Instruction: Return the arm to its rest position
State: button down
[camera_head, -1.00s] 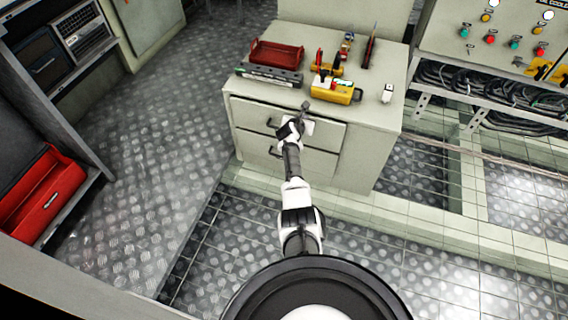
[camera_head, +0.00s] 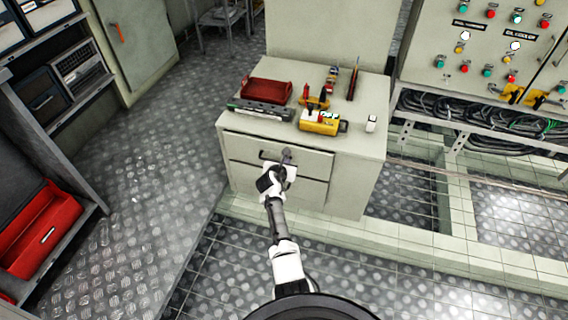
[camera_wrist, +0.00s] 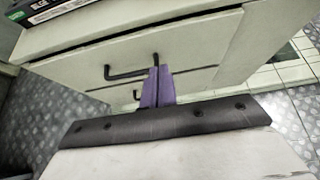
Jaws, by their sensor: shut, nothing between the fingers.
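My gripper (camera_head: 287,156) is in front of the pale green drawer cabinet (camera_head: 350,170), near the handle of its top drawer (camera_head: 240,146). In the wrist view its two purple fingers (camera_wrist: 158,86) are together with nothing between them. The black drawer handle (camera_wrist: 128,73) shows just left of the fingertips; I cannot tell whether they touch. A second handle (camera_wrist: 136,95) is partly hidden behind the fingers. The top drawer looks shut or nearly shut. My arm reaches forward from the bottom of the head view.
On the cabinet top stand a red tray (camera_head: 267,91), a yellow device (camera_head: 319,122), a grey level-like bar (camera_head: 262,109) and small tools. A control panel (camera_head: 480,50) with cables is at right. A red toolbox (camera_head: 40,228) is on the left shelf. The floor at left is clear.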

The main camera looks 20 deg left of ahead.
jog(key=shift+v, duration=1.35)
